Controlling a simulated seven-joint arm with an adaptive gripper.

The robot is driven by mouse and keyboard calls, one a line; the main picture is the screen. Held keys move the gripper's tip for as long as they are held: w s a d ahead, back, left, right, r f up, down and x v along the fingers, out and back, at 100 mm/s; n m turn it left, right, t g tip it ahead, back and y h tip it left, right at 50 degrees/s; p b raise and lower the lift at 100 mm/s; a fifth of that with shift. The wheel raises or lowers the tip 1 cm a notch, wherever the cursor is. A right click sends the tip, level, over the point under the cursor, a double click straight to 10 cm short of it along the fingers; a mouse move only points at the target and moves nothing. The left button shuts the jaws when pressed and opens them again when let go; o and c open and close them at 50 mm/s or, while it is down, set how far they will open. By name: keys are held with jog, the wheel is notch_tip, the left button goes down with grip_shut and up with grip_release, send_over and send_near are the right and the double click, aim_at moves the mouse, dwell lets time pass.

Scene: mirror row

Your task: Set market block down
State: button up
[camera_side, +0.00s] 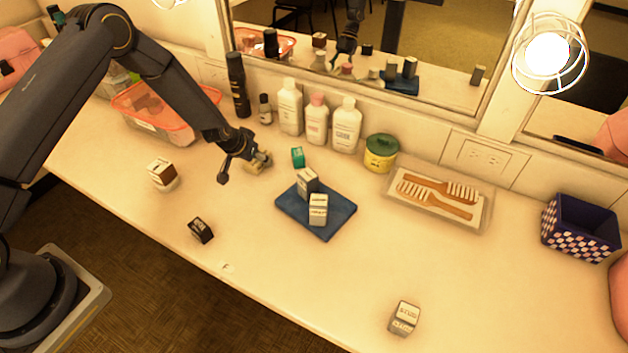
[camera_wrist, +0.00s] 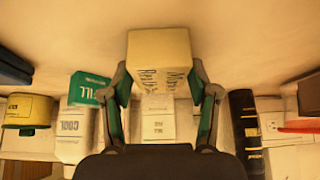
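My gripper (camera_wrist: 160,78) has its two fingers against the sides of a cream block (camera_wrist: 158,50), with small print I cannot read. In the side view my gripper (camera_side: 243,167) is low over the counter, and the cream block (camera_side: 260,160) is partly hidden by the fingers. I cannot tell whether it touches the counter. No label reading "market" is legible. A green block (camera_side: 297,157) stands just right of it; it also shows in the wrist view (camera_wrist: 90,88). Two grey-white blocks (camera_side: 307,182) (camera_side: 318,209) are on a blue mat (camera_side: 338,222).
A brown-and-white stack (camera_side: 162,175), a black block (camera_side: 200,230) and a grey-white block (camera_side: 404,318) stand on the counter (camera_side: 280,275). Bottles (camera_side: 317,118), a green-lidded tin (camera_side: 381,153) and a brush tray (camera_side: 437,205) line the mirror wall. The front middle is clear.

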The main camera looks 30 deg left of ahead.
jog(key=shift+o, duration=0.7)
jog(key=shift+r, duration=0.15)
jog(key=w+d+r+v, duration=0.1)
jog(key=w+d+v, duration=0.1)
jog(key=v, duration=3.2)
jog(key=s+r, duration=0.3)
jog(key=s, duration=0.6)
jog(key=s+a+r+g, duration=0.1)
jog(key=s+r, duration=0.2)
jog(key=s, duration=0.6)
jog(key=shift+s+r, duration=0.2)
jog(key=shift+s, duration=0.05)
